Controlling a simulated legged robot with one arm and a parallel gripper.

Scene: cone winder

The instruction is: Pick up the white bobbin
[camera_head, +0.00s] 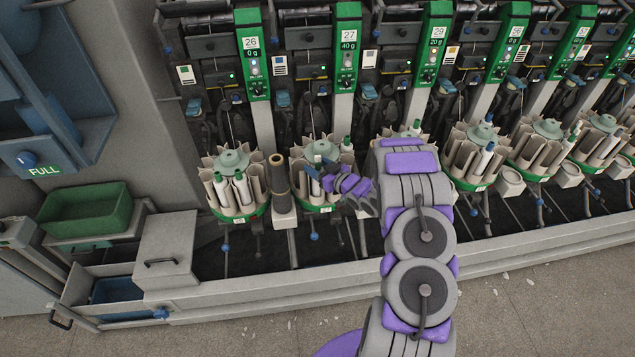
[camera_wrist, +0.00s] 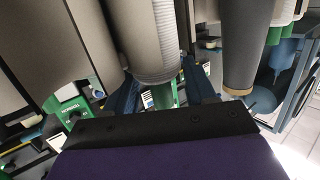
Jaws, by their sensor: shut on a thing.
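The white bobbin (camera_wrist: 150,45) is a pale cylinder with a ribbed side in the wrist view, and a green part shows just below its end. My gripper (camera_wrist: 165,98) has one blue finger on each side there and is shut on the bobbin. In the head view my gripper (camera_head: 322,178) is at the round magazine (camera_head: 320,207) under unit 27, largely behind my purple and grey wrist. The bobbin is mostly hidden there, and I cannot tell whether it is clear of its pocket.
A dark tube (camera_head: 279,182) stands just left of my gripper; it also shows in the wrist view (camera_wrist: 246,45). The magazine under unit 26 (camera_head: 233,213) holds white bobbins. More magazines line the right. A green bin (camera_head: 87,212) is at left, and the floor in front is open.

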